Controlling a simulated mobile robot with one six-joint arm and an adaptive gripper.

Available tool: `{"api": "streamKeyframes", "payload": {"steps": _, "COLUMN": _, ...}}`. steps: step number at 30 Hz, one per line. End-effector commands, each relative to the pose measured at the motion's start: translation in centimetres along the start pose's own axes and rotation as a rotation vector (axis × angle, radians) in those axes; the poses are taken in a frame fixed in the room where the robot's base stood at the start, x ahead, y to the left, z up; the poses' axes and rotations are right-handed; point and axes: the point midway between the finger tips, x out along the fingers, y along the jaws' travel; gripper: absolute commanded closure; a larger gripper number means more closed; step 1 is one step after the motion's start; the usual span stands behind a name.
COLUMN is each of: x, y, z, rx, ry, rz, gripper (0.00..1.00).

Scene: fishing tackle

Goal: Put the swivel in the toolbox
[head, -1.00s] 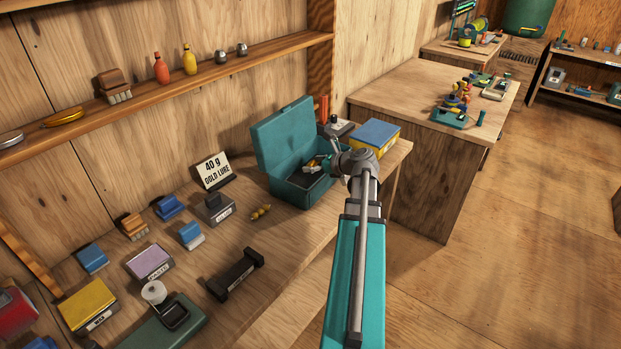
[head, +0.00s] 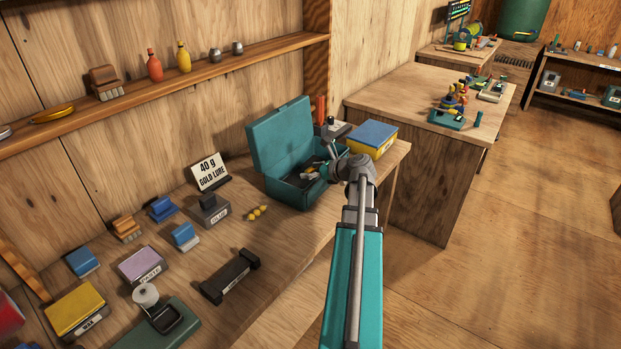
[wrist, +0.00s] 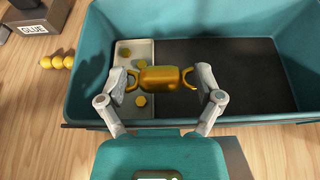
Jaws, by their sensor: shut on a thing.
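The swivel (wrist: 160,78) is a gold barrel with a ring at each end. My gripper (wrist: 161,84) is shut on it, one finger at each end, in the wrist view. It is held over the open teal toolbox (wrist: 296,116), above the edge between a pale tray (wrist: 125,98) with small gold pieces and the dark floor (wrist: 235,72). In the head view the toolbox (head: 290,190) stands on the bench with its lid raised, and my gripper (head: 318,170) is at its opening. The swivel is too small to make out there.
A yellow and blue box (head: 371,139) stands right of the toolbox. A black holder (head: 231,276) lies nearer on the bench.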

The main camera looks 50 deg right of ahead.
Motion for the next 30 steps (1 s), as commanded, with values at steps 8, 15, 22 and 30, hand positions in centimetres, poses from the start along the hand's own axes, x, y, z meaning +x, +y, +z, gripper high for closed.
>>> {"api": "streamKeyframes", "payload": {"steps": 8, "x": 0.3, "y": 0.0, "z": -0.9, "rx": 0.0, "ry": 0.0, "rz": -0.001, "gripper": 0.64}}
{"api": "streamKeyframes", "payload": {"steps": 15, "x": 0.3, "y": -0.1, "z": -0.9, "rx": 0.0, "ry": 0.0, "rz": -0.001, "gripper": 0.64}}
{"api": "streamKeyframes", "payload": {"steps": 22, "x": 0.5, "y": -0.1, "z": -1.4, "rx": 0.001, "ry": 0.0, "rz": -0.002, "gripper": 0.64}}
{"api": "streamKeyframes", "payload": {"steps": 30, "x": 0.7, "y": 0.0, "z": -2.1, "rx": 0.0, "ry": 0.006, "rz": -0.002, "gripper": 0.64}}
